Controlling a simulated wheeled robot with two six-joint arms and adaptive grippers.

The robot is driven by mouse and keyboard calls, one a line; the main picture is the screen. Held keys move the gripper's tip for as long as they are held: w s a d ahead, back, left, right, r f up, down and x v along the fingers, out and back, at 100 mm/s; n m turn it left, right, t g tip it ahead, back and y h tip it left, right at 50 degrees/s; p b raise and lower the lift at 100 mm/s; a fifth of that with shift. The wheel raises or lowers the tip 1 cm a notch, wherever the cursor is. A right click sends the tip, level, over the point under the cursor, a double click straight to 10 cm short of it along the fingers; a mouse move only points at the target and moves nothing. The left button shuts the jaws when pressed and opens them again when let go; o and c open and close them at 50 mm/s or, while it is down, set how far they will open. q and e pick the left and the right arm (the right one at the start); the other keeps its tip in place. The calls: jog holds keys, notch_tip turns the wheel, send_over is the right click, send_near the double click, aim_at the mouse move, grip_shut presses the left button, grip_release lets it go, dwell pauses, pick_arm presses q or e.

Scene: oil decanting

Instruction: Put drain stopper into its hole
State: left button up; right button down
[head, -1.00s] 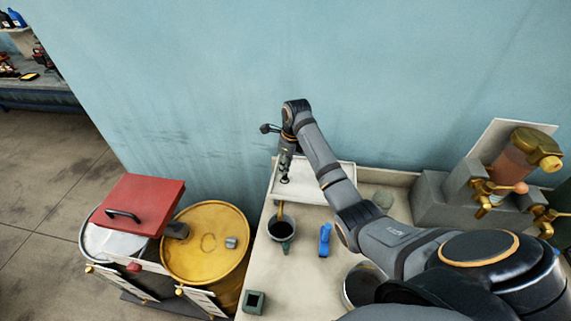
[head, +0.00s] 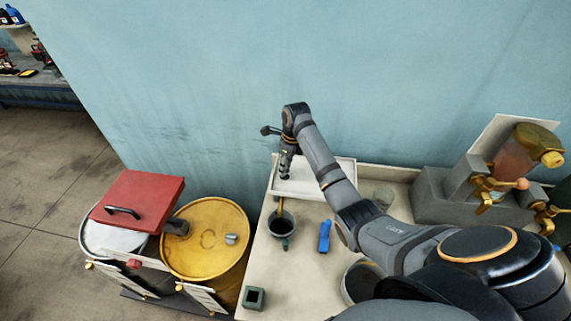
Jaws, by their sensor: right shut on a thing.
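My right gripper (head: 285,174) points down at the left part of the white tray (head: 322,186) by the wall. It is shut on the drain stopper, which is too small and too covered by the fingers to make out. The gripper's tips are at or just above the tray floor; I cannot tell whether they touch it. The drain hole cannot be seen, as the gripper covers that part of the tray. My left gripper is not in view.
A dark cup (head: 281,224) with a brush-like handle and a blue object (head: 325,236) are in front of the tray. A small green block (head: 253,298) sits at the bench's front left. A yellow drum (head: 206,240) and a red-lidded bin (head: 140,198) stand left. A brass-tapped dispenser (head: 492,186) is right.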

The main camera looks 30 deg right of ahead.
jog(key=shift+f+b, duration=0.4)
jog(key=shift+f, duration=1.05)
jog(key=c, duration=0.9)
grip_release()
notch_tip(320, 180, up, 12)
jog(key=s+d, duration=0.1)
jog(key=shift+s, duration=0.2)
jog(key=shift+f, duration=0.1)
